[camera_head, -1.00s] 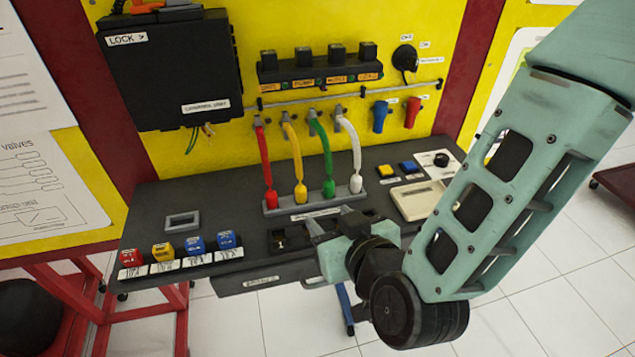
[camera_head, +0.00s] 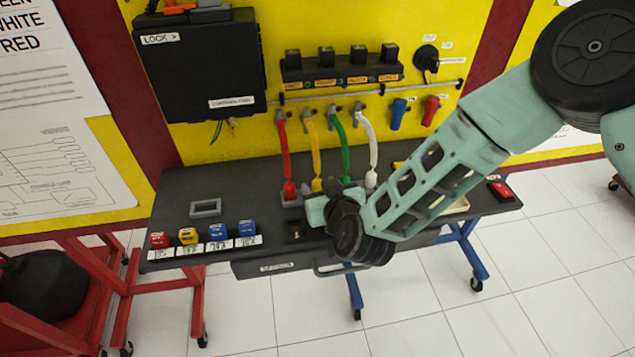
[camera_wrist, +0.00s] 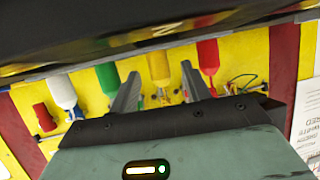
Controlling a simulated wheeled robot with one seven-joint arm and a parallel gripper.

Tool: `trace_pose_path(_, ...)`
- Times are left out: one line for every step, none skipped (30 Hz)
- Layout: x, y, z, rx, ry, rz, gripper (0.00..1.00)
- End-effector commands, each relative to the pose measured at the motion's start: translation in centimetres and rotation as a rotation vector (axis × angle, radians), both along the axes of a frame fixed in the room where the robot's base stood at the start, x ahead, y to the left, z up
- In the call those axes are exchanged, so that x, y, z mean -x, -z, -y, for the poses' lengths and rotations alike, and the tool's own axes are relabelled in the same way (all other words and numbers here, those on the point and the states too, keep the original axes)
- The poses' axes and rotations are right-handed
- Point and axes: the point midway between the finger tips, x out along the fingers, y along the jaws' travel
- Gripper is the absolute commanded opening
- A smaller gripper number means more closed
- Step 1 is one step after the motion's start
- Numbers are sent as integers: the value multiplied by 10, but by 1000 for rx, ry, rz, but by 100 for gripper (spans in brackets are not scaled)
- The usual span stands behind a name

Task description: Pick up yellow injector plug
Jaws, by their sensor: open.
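The yellow injector plug (camera_head: 317,185) hangs at the lower end of a yellow cable in the head view, partly hidden low down by my gripper. In the wrist view the yellow plug (camera_wrist: 160,68) appears between my two fingers, nearer the right one, with gaps on both sides. My gripper (camera_wrist: 161,88) is open and empty. In the head view my gripper (camera_head: 322,205) is at the plug row, its fingertips hard to make out.
The red plug (camera_head: 289,190) is just left of the yellow one. The green plug (camera_wrist: 107,78) and white plug (camera_wrist: 62,92) are on the other side. Labelled blocks (camera_head: 203,240) stand at the bench's front left. A small grey frame (camera_head: 205,208) lies behind them.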

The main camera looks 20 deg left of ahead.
Motion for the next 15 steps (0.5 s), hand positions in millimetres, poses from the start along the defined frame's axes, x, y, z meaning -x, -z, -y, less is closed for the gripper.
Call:
trace_pose_path(-5, 1, -4, -1, 2, -1, 47)
trace_pose_path(-8, 2, -7, -1, 2, -1, 47)
trace_pose_path(-10, 4, -9, 0, 0, -1, 47)
trace_pose_path(-12, 5, -11, -1, 0, -1, 47)
trace_pose_path(-14, 6, -12, -1, 0, 1, 47)
trace_pose_path(-15, 7, -13, -1, -1, 1, 47)
trace_pose_path(-15, 8, -14, -1, -1, 1, 47)
trace_pose_path(-16, 8, -14, -1, -1, 1, 47)
trace_pose_path(-16, 8, -14, -1, -1, 1, 47)
trace_pose_path(-16, 8, -14, 0, -1, 1, 47)
trace_pose_path(-16, 8, -14, 0, -1, 1, 47)
trace_pose_path(-16, 8, -14, 0, -1, 1, 47)
trace_pose_path(-16, 8, -14, 0, -1, 1, 47)
trace_pose_path(-16, 8, -14, 0, -1, 1, 42)
trace_pose_path(-15, 8, -14, 0, -1, 1, 31)
